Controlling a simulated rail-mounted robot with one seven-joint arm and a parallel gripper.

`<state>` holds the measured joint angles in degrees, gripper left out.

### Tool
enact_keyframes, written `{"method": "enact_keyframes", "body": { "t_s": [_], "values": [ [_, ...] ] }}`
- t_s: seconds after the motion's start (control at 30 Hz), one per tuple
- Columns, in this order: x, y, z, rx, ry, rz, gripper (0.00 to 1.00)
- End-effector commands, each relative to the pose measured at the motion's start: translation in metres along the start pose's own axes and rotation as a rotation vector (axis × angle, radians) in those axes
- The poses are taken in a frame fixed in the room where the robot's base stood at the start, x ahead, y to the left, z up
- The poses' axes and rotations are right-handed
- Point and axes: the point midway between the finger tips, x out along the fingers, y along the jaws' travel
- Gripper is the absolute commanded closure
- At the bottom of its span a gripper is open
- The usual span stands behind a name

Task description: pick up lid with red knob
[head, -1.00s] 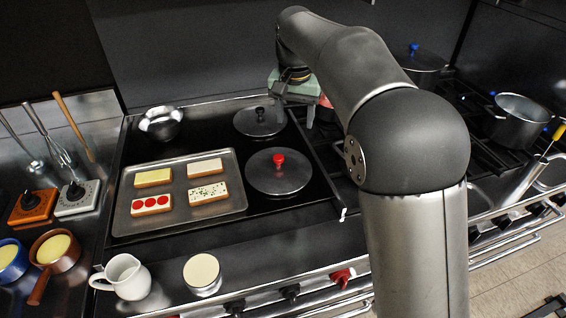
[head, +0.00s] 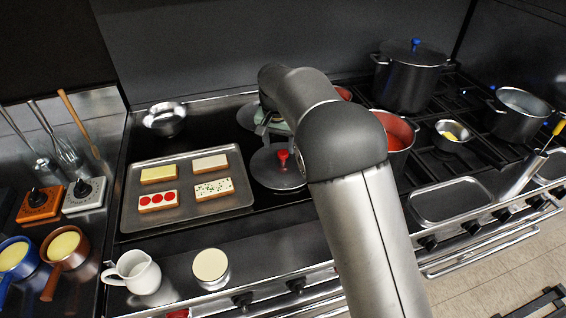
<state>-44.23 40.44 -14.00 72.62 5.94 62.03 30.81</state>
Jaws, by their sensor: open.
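The lid with the red knob (head: 265,173) lies flat on the dark stovetop, right of the baking tray, in the head view. Its red knob (head: 283,157) points up. My arm covers part of the lid's right side. My gripper (head: 264,130) is open, just behind the knob in the picture and seemingly above the lid's far side. It is small and partly hidden by my arm, and I see nothing held in it.
A second lid (head: 245,117) lies behind, mostly hidden by my gripper and arm. The baking tray (head: 212,205) with several bread slices is at left. A pot of red sauce (head: 411,133) and a tall lidded pot (head: 408,82) stand on the right burners.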

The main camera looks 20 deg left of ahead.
Motion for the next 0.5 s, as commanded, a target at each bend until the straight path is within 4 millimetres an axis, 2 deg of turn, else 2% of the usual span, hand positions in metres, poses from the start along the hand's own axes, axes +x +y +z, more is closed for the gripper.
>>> {"method": "enact_keyframes", "body": {
  "t_s": [0.3,0.5],
  "values": [
    [0.041,0.008,-0.008,0.000,-0.003,0.002,0.45],
    [0.051,0.008,-0.008,0.000,-0.001,0.001,0.45]
  ]
}}
